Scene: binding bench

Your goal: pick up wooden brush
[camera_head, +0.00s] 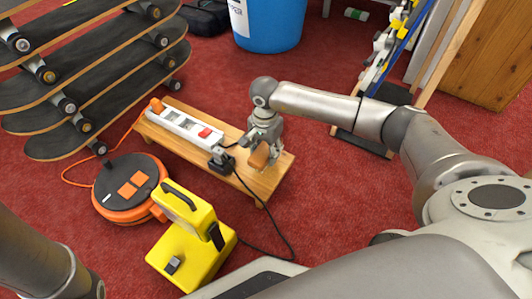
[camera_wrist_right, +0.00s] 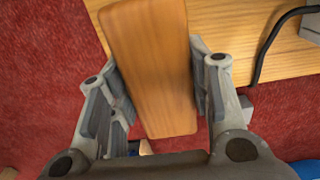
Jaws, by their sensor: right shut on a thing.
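The wooden brush (camera_head: 259,156) is a plain brown wooden block at the right end of a low wooden bench (camera_head: 271,181). My right gripper (camera_head: 262,147) is over that end of the bench, shut on the brush. In the right wrist view the brush (camera_wrist_right: 148,65) sits lengthwise between the two fingers of the gripper (camera_wrist_right: 157,88), one on each side. Its bristles are not visible. I cannot tell whether it still touches the bench top. My left gripper is out of view; only part of the left arm shows at lower left.
A white power strip (camera_head: 185,125) and a black plug (camera_head: 221,161) with a cable lie on the bench. An orange cable reel (camera_head: 128,187) and a yellow case (camera_head: 190,245) stand on the red carpet in front. Stacked skateboards (camera_head: 85,80) are left; a blue bin (camera_head: 268,25) is behind.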

